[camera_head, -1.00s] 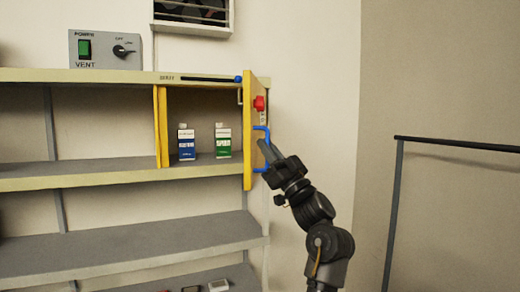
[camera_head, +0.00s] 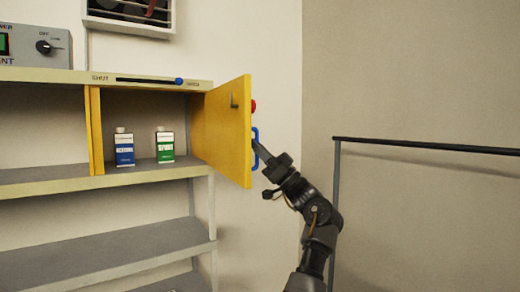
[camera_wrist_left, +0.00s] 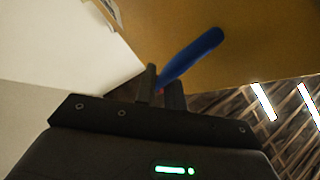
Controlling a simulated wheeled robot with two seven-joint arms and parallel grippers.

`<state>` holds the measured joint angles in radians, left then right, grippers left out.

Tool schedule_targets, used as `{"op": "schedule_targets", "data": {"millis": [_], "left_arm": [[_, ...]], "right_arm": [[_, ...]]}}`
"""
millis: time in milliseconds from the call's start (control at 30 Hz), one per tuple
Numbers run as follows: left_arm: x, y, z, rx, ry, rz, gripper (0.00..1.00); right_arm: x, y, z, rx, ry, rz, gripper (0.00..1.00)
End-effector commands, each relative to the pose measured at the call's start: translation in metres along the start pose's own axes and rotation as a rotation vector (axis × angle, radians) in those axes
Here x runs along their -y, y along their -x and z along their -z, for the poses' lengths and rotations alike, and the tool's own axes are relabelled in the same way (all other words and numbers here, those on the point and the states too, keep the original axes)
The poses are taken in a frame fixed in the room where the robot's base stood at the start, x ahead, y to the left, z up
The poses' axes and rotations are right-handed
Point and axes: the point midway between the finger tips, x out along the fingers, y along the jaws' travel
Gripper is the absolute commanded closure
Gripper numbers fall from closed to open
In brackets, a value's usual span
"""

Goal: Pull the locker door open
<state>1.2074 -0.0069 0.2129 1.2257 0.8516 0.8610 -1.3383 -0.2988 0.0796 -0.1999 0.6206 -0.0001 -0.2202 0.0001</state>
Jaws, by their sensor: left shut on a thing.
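The yellow locker door (camera_head: 225,125) stands swung open, hinged at the right side of the locker compartment (camera_head: 140,108). Its blue handle (camera_head: 256,148) is on the outer face, seen edge-on at the door's free edge. My left gripper (camera_head: 258,149) is shut on the handle. In the left wrist view the blue handle (camera_wrist_left: 193,56) runs between the two dark fingers (camera_wrist_left: 166,92), with the yellow door face (camera_wrist_left: 245,50) behind it. A red knob (camera_head: 253,106) shows above the handle. My right gripper is not in view.
A blue-labelled carton (camera_head: 124,148) and a green-labelled carton (camera_head: 165,145) stand inside the compartment. A grey control box (camera_head: 37,46) sits on the top shelf. A dark rail (camera_head: 425,146) stands at the right. Grey lower shelves (camera_head: 110,236) lie below.

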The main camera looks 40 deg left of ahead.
Motion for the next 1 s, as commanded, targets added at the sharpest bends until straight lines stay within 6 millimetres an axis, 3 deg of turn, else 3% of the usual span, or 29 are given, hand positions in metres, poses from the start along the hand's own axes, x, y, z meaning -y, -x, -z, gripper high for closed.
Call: {"op": "schedule_targets", "data": {"millis": [167,200,367,700,1000], "left_arm": [[0.000,-0.002,0.001,0.000,0.004,0.000,1.00],[0.000,-0.002,0.001,0.000,0.004,0.000,0.87],[0.000,-0.001,0.002,0.000,0.004,-0.001,0.68],[-0.001,0.006,0.001,0.000,0.005,-0.003,0.68],[-0.001,0.062,-0.002,0.001,0.005,-0.005,0.68]], "right_arm": [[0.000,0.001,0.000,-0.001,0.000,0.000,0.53],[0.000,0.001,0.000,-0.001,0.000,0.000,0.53],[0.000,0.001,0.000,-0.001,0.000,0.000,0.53],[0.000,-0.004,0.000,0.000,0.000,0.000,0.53],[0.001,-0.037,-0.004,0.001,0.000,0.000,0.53]]}}
